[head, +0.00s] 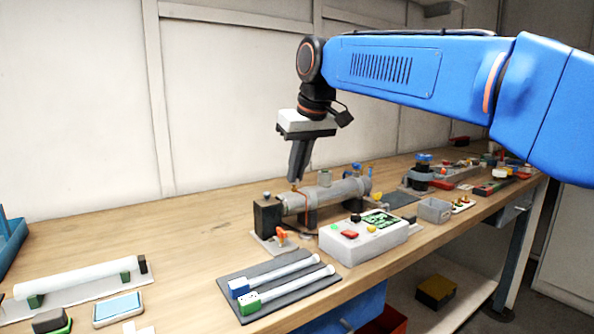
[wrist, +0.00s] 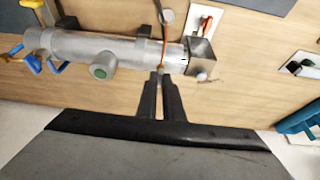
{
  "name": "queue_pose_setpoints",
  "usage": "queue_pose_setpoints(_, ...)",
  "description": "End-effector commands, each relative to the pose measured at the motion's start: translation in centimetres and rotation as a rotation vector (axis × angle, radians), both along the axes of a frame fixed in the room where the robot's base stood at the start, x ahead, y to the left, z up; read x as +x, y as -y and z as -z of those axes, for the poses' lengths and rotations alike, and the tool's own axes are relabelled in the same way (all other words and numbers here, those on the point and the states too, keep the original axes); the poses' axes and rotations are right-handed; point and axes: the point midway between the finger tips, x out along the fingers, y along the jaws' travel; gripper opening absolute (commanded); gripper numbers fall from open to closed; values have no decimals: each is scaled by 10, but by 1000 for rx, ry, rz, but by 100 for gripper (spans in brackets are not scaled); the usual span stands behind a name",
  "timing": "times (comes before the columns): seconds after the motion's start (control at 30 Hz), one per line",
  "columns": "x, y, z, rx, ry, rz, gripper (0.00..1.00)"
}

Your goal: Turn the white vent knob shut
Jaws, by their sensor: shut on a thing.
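The grey cylindrical reactor (head: 345,190) lies across the bench with a dark end block (head: 267,216). It also shows in the wrist view (wrist: 75,45), with the block (wrist: 200,58) at its right end. My gripper (head: 297,181) points down over the tube near that block. In the wrist view its fingertips (wrist: 160,75) are shut on a small pale piece, seemingly the white vent knob (wrist: 160,69), mostly hidden by the fingers. A thin orange line (wrist: 166,40) runs from there across the tube. How far the knob is turned cannot be told.
A white control box (head: 362,240) with coloured buttons stands in front of the reactor. A dark mat (head: 278,287) with two white tubes and a long white tube (head: 80,278) lie nearer. An orange handle (head: 281,235) sits by the block.

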Motion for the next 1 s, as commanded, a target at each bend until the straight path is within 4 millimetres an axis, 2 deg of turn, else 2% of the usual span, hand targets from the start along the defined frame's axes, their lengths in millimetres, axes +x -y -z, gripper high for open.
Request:
queue_pose_setpoints(0.4,0,0,0,0,0,9,0)
queue_pose_setpoints(0.43,0,0,0,0,0,9,12)
queue_pose_setpoints(0.5,0,0,0,0,0,9,26)
queue_pose_setpoints(0.83,0,0,-2,0,1,8,26)
queue_pose_setpoints(1.0,-5,3,-17,1,2,8,26)
